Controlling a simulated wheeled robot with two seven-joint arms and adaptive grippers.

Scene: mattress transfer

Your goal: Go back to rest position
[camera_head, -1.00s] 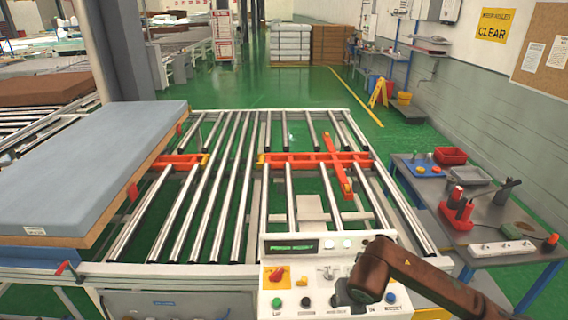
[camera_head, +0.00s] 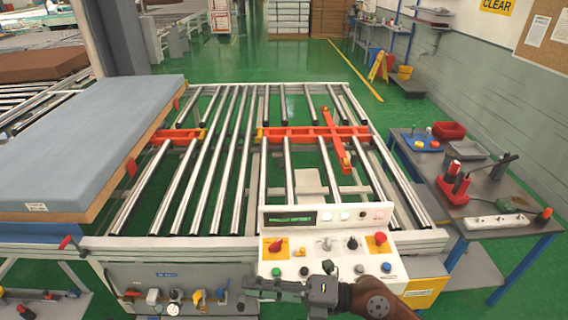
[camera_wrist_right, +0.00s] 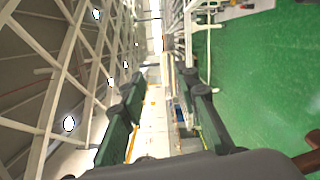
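My right gripper (camera_head: 250,288) is dark and lies across the lower part of the control panel (camera_head: 330,266), pointing left in the head view. In the right wrist view my right gripper (camera_wrist_right: 160,88) has its two dark green fingers spread apart with nothing between them. Whether it touches the panel cannot be told. My left gripper is not in view. A blue-topped mattress (camera_head: 95,140) lies flat on the left side, beside the roller conveyor (camera_head: 215,175).
A dark work table (camera_head: 480,190) with red bins and tools stands at the right. Red bars (camera_head: 300,131) cross the rollers. Knobs and fittings (camera_head: 175,296) sit on a lower ledge left of my gripper. Green floor (camera_head: 200,80) is clear behind the conveyor.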

